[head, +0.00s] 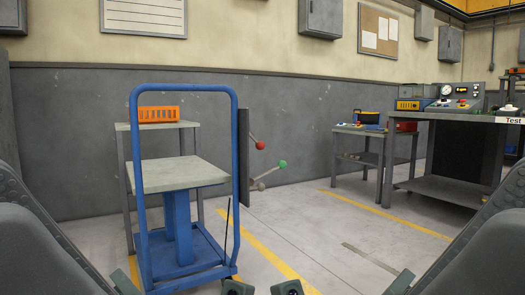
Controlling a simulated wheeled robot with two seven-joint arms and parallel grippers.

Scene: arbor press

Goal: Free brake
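A blue cart (187,250) with a tall blue tube handle (136,180) stands left of centre, with a grey top plate (180,173) on a blue column. Just right of the handle is a dark upright panel (243,150). Levers with a red knob (260,145), a green knob (283,164) and a grey knob (261,186) stick out from it. A thin black rod (226,225) stands low by the cart. I cannot tell which part is the brake.
An orange bin (158,114) sits on a grey stand (186,125) behind the cart. A small table (350,131) with a blue box and a larger bench (465,117) with instruments stand at right. Yellow lines (390,215) mark the floor. Floor right of the cart is clear.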

